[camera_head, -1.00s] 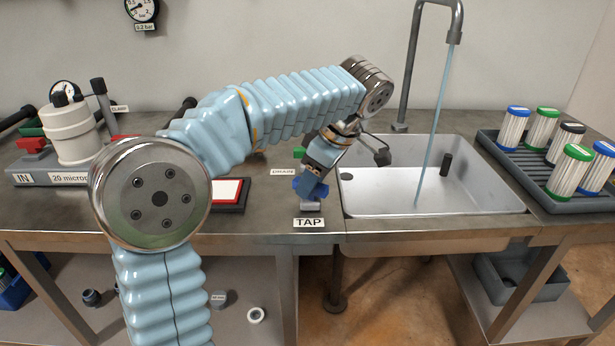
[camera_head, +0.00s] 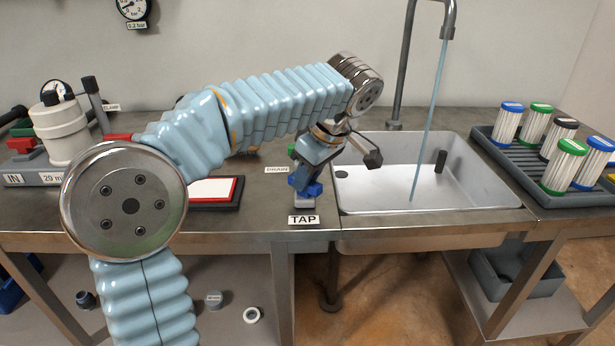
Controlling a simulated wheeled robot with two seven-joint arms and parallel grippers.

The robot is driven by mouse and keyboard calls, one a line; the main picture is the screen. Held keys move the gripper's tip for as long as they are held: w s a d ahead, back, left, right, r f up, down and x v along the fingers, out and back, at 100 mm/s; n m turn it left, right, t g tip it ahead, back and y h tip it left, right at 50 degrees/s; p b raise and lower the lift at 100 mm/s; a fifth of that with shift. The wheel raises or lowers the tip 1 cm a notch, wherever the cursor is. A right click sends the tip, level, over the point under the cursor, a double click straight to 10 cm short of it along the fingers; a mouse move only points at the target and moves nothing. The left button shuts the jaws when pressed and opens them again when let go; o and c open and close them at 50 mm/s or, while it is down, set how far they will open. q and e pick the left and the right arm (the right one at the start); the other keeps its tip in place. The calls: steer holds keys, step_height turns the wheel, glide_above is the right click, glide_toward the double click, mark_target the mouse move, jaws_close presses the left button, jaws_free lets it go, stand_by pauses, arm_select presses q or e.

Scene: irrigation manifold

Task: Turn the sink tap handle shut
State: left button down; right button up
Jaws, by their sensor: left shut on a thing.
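The blue tap handle (camera_head: 314,189) sits on a small grey base above the "TAP" label (camera_head: 303,220) at the counter's front edge. My left gripper (camera_head: 304,182) reaches down from above and is shut on this handle; the fingers hide part of it. The spout (camera_head: 449,30) arches over the sink (camera_head: 385,200) at the right, and a thin stream of water (camera_head: 428,115) runs from it into the basin. My right gripper is not in view.
A green part (camera_head: 292,149) shows behind my gripper near the "DRAIN" label (camera_head: 277,170). A red-and-white panel (camera_head: 213,190) lies left of the tap. A dark rack (camera_head: 480,150) with several filter cartridges stands right of the sink.

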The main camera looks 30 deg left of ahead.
arm_select(q)
steer(key=m+t, duration=0.1)
steer(key=m, duration=0.1)
steer(key=m+t+h+b, duration=0.1)
steer(key=m, duration=0.2)
steer(key=shift+s+b, duration=0.15)
steer(key=shift+b, duration=0.15)
steer(key=shift+a+m+t+h, duration=0.1)
steer(key=shift+m+t+h, duration=0.2)
steer(key=shift+m, duration=0.9)
steer(key=shift+m+t+h, duration=0.3)
steer(key=shift+m, duration=0.9)
steer(key=c, duration=1)
jaws_free()
steer(key=shift+s, duration=0.1)
steer(key=p+v, duration=0.1)
steer(key=v, duration=1.2)
steer(key=shift+r+p, duration=0.3)
steer(key=shift+r, duration=0.15)
steer(key=shift+s, duration=0.1)
